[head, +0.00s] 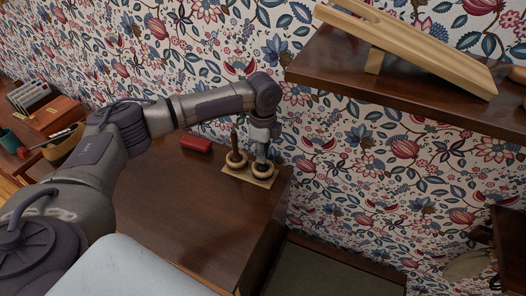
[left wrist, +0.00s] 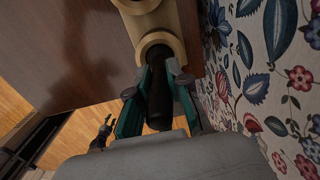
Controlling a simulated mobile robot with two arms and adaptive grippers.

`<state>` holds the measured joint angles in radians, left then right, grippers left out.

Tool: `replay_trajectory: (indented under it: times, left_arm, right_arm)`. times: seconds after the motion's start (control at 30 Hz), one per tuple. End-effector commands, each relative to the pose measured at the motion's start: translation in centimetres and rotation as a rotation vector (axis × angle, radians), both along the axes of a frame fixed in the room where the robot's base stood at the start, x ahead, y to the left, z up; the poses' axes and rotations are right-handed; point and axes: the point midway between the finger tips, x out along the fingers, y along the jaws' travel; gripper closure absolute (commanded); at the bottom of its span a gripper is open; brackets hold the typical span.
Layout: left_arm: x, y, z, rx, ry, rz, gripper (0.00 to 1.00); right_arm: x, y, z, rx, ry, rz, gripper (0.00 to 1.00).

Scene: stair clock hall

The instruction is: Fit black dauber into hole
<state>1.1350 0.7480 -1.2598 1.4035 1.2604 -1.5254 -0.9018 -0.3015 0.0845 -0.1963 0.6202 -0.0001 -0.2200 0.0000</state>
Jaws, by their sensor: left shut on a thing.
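A pale wooden stand (head: 248,179) with two ring-shaped holders sits near the back right corner of the dark wooden cabinet top. A brown dauber (head: 234,139) stands upright in the left holder. My left gripper (head: 261,157) is directly over the right holder (head: 262,171), pointing down. In the left wrist view, its green-padded fingers (left wrist: 160,72) are shut on the black dauber (left wrist: 159,98). The dauber's far end overlaps the opening of the near ring (left wrist: 170,42); I cannot tell how deep it sits. My right gripper is not in view.
A red block (head: 196,145) lies on the cabinet top (head: 190,215), left of the stand. The flowered wall is close behind. A shelf (head: 400,80) with a sloped wooden piece (head: 430,52) juts out at upper right. The cabinet's front area is clear.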

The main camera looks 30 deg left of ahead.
Motion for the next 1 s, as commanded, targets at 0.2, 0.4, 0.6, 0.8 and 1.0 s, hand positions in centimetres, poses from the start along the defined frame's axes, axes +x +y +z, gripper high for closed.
replay_trajectory:
  times: [0.2, 0.4, 0.6, 0.8, 1.0]
  left_arm:
    - [0.0, 0.0, -0.2, 0.0, 0.001, 0.0, 0.64]
    - [0.0, 0.0, -0.2, 0.0, 0.001, 0.0, 0.57]
    - [0.0, 0.0, 0.2, 0.0, -0.002, 0.0, 0.57]
    - [0.1, 0.0, 2.9, -0.002, -0.004, -0.001, 0.57]
    - [0.1, 0.0, 7.3, -0.002, -0.004, -0.001, 0.57]
  right_arm:
    - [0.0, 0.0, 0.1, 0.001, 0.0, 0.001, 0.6]
    - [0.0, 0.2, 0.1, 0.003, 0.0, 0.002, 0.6]
    - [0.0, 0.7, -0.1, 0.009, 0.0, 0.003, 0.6]
    - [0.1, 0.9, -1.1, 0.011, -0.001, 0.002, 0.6]
    - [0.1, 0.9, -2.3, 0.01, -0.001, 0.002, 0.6]
